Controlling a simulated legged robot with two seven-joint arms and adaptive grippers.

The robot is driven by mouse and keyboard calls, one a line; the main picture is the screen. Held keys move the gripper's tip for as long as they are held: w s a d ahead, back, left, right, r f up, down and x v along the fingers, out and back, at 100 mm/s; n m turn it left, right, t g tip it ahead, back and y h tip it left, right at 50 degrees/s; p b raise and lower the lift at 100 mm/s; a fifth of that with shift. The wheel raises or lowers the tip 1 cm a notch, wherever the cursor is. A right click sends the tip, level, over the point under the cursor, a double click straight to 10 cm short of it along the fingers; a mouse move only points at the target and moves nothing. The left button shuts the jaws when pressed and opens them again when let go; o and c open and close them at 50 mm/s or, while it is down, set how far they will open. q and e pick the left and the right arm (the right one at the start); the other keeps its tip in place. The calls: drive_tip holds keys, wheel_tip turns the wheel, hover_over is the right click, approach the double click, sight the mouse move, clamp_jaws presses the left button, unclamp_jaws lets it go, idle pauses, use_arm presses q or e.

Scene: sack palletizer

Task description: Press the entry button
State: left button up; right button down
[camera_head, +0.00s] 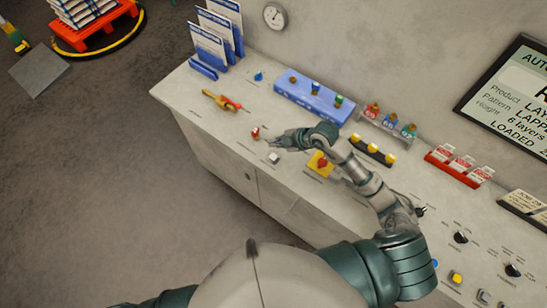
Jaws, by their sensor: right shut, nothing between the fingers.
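My right arm reaches over the grey control desk (205,95). My right gripper (272,142) is shut and empty, its fingertips pointing left above the desk top. A small white button (274,157) lies just in front of the fingertips, toward the near edge. A small red control (255,133) stands just left of the fingertips. The labels are too small to read, so I cannot tell which one is the entry button. I cannot tell whether the fingertips touch anything. My left gripper is not in view.
A yellow block with a red knob (319,164) sits right of the gripper, close under my forearm. Behind are a blue panel (300,96) with knobs and a dark strip with yellow buttons (372,150). A yellow-red handle (221,101) lies left. Black knobs (461,238) are at right.

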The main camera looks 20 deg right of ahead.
drive_tip(key=b, duration=0.4)
hover_over(275, 157)
wheel_tip(275, 157, down, 5)
drive_tip(key=shift+f, duration=0.1)
drive_tip(key=shift+a+f+b, duration=0.1)
drive_tip(key=shift+f+b, duration=0.3)
drive_tip(key=shift+f, duration=0.35)
drive_tip(key=shift+f, duration=0.3)
idle(0.3)
drive_tip(key=shift+s+f, duration=0.1)
drive_tip(key=shift+f, duration=0.4)
idle(0.7)
idle(0.3)
drive_tip(key=shift+r+p, duration=0.9)
drive_tip(key=shift+p, duration=0.25)
